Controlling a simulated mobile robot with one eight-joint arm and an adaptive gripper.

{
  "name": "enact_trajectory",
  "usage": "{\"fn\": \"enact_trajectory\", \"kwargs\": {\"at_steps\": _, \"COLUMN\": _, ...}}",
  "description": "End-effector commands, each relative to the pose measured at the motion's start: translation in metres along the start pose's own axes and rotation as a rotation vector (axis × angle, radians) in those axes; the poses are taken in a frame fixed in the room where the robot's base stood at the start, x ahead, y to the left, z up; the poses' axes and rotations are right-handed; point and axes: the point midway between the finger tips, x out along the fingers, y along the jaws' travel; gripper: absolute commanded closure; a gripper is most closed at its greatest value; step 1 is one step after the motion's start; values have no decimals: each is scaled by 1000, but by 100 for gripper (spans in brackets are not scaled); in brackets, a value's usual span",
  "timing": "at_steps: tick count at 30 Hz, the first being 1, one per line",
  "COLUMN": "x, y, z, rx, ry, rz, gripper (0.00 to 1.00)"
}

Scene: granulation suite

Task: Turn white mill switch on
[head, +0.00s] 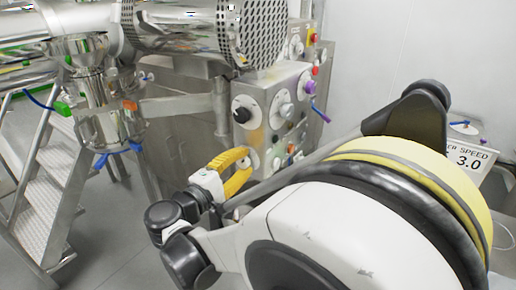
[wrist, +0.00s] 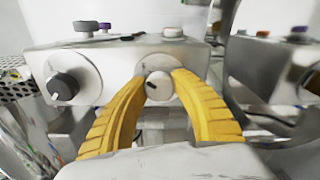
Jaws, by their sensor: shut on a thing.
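The white mill switch (wrist: 159,86) is a round white knob with a dark mark, on a pale round plate on the front of a steel control box. My gripper (wrist: 160,80) has its two yellow ribbed fingers around this knob, one tip at each side, shut on it. In the head view my gripper (head: 245,158) reaches the lower left face of the steel control box (head: 262,92), its yellow fingers over the knob. The fingers and the angle hide most of the knob there. I cannot tell the switch's setting.
A black knob (head: 243,115) sits above my gripper on the same face; it also shows in the wrist view (wrist: 65,88). Another white knob (head: 285,109) and a purple one (head: 309,87) are on the adjoining face. Steel steps (head: 60,180) stand at the left.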

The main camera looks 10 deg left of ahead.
Motion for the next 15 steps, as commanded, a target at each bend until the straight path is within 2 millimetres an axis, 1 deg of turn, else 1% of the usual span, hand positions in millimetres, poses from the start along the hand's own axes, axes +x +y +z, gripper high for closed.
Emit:
{"fn": "enact_trajectory", "kwargs": {"at_steps": 7, "x": 0, "y": 0, "z": 0, "rx": 131, "ry": 1, "rz": -1, "gripper": 100}}
{"fn": "enact_trajectory", "kwargs": {"at_steps": 15, "x": 0, "y": 0, "z": 0, "rx": 195, "ry": 1, "rz": -1, "gripper": 100}}
